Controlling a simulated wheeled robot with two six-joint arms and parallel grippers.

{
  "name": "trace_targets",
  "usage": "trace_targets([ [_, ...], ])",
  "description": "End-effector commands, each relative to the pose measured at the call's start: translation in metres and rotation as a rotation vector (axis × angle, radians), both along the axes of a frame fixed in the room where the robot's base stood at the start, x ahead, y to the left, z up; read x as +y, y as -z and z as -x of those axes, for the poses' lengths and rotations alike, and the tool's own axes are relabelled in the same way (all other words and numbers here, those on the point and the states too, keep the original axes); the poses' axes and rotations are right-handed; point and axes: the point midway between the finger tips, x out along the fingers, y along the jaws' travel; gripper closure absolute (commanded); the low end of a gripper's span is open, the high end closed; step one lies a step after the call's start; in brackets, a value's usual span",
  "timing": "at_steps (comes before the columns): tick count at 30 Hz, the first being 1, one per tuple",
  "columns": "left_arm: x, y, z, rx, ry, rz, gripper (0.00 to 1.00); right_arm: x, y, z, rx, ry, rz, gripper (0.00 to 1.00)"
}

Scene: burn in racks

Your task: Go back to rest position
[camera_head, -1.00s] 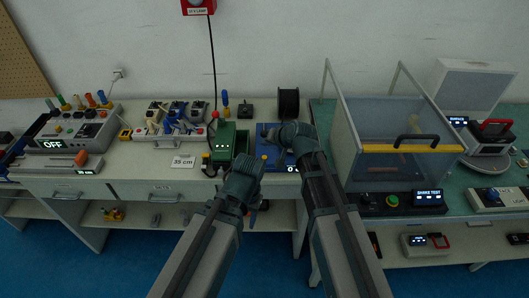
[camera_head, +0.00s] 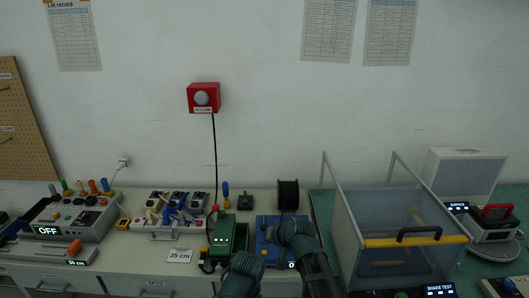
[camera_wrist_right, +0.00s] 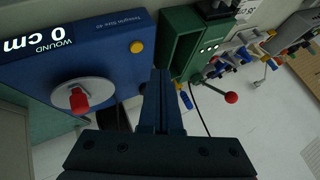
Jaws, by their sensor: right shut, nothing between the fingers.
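My right gripper (camera_head: 278,234) is over the blue winding unit (camera_head: 266,222) near the bench's middle and hides part of it. In the right wrist view its two dark fingers (camera_wrist_right: 159,85) are together with nothing between them. That view also shows the blue unit (camera_wrist_right: 105,50), with a "0 cm" display and a red knob (camera_wrist_right: 79,99) on a pale disc, left of the fingers. My left gripper (camera_head: 243,266) is low in the head view, in front of the green machine (camera_head: 224,234). Its fingers cannot be made out.
A black spool (camera_head: 288,194) stands behind the blue unit. A clear box with a yellow-edged lid (camera_head: 415,241) is close on the right. A rack of coloured tools (camera_head: 172,209) and a device reading OFF (camera_head: 62,216) stand left.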

Motion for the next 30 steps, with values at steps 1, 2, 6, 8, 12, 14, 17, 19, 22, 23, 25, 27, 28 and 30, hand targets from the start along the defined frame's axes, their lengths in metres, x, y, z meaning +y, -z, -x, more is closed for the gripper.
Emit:
trace_targets([
  [1,0.000,0.000,0.000,0.000,0.000,0.000,0.50,0.003,0.009,0.025,0.037,-0.044,0.050,1.00],
  [2,0.000,0.000,0.000,0.000,0.000,0.000,0.50,0.004,0.015,0.040,0.067,-0.076,0.089,1.00],
  [6,0.000,0.000,0.000,0.000,0.000,0.000,0.50,-0.006,0.043,0.120,0.231,-0.229,0.305,1.00],
  [8,0.000,0.000,0.000,0.000,0.000,0.000,0.50,-0.016,0.050,0.151,0.301,-0.280,0.394,1.00],
  [12,0.000,0.000,0.000,0.000,0.000,0.000,0.50,-0.040,0.057,0.207,0.435,-0.365,0.561,1.00],
  [14,0.000,0.000,0.000,0.000,0.000,0.000,0.50,-0.048,0.057,0.222,0.477,-0.385,0.609,1.00],
  [17,0.000,0.000,0.000,0.000,0.000,0.000,0.50,-0.056,0.056,0.237,0.518,-0.403,0.656,1.00],
  [19,0.000,0.000,0.000,0.000,0.000,0.000,0.50,-0.058,0.056,0.240,0.530,-0.407,0.671,1.00],
  [22,0.000,0.000,0.000,0.000,0.000,0.000,0.50,-0.059,0.056,0.240,0.533,-0.408,0.673,1.00],
  [23,0.000,0.000,0.000,0.000,0.000,0.000,0.50,-0.059,0.056,0.240,0.533,-0.408,0.673,1.00],
  [25,0.000,0.000,0.000,0.000,0.000,0.000,0.50,-0.058,0.056,0.239,0.532,-0.407,0.671,1.00],
  [27,0.000,0.000,0.000,0.000,0.000,0.000,0.50,-0.058,0.056,0.239,0.531,-0.407,0.670,1.00],
  [28,0.000,0.000,0.000,0.000,0.000,0.000,0.50,-0.058,0.056,0.239,0.531,-0.407,0.670,1.00],
  [30,0.000,0.000,0.000,0.000,0.000,0.000,0.50,-0.058,0.056,0.239,0.531,-0.407,0.670,1.00],
])
